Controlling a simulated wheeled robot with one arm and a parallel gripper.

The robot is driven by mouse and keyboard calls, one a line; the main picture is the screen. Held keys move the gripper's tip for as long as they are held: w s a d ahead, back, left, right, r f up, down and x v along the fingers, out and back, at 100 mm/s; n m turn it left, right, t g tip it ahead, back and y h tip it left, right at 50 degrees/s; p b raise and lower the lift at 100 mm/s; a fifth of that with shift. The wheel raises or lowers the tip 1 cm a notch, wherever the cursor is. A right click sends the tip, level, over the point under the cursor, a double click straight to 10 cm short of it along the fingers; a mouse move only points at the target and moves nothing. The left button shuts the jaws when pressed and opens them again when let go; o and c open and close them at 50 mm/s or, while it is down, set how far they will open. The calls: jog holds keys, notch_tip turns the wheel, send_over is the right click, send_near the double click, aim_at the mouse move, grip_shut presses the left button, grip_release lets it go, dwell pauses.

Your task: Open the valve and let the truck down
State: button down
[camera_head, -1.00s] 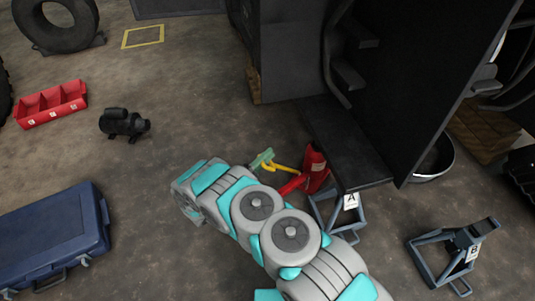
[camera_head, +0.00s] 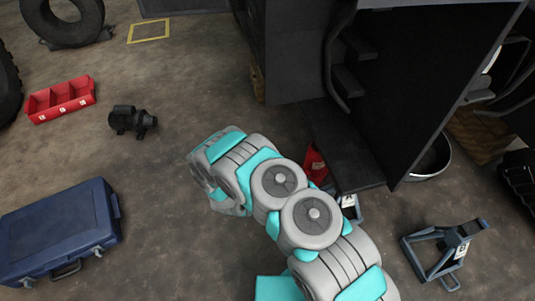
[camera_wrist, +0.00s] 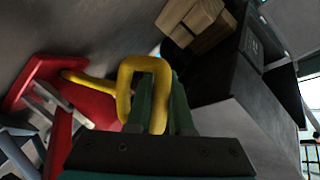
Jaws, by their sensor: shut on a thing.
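A red jack (camera_head: 315,164) stands beside the dark stripped truck (camera_head: 410,80), mostly hidden behind my arm in the head view. In the wrist view the red jack (camera_wrist: 88,105) is at the left. A yellow handle (camera_wrist: 128,85) runs from the jack to a bent loop at my gripper (camera_wrist: 160,100). My green fingers are shut on the yellow handle. The head view hides both my gripper and the handle. Whether the valve has turned cannot be told.
Jack stand A (camera_head: 349,201) is partly behind my arm; jack stand B (camera_head: 450,250) stands at right. A blue toolbox (camera_head: 60,235), a black motor-like part (camera_head: 131,121) and a red bin (camera_head: 60,98) lie left. Floor between them and my arm is clear.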

jog(key=shift+n, duration=0.3)
jog(key=c, duration=1.1)
grip_release()
jog(key=shift+v, duration=3.9)
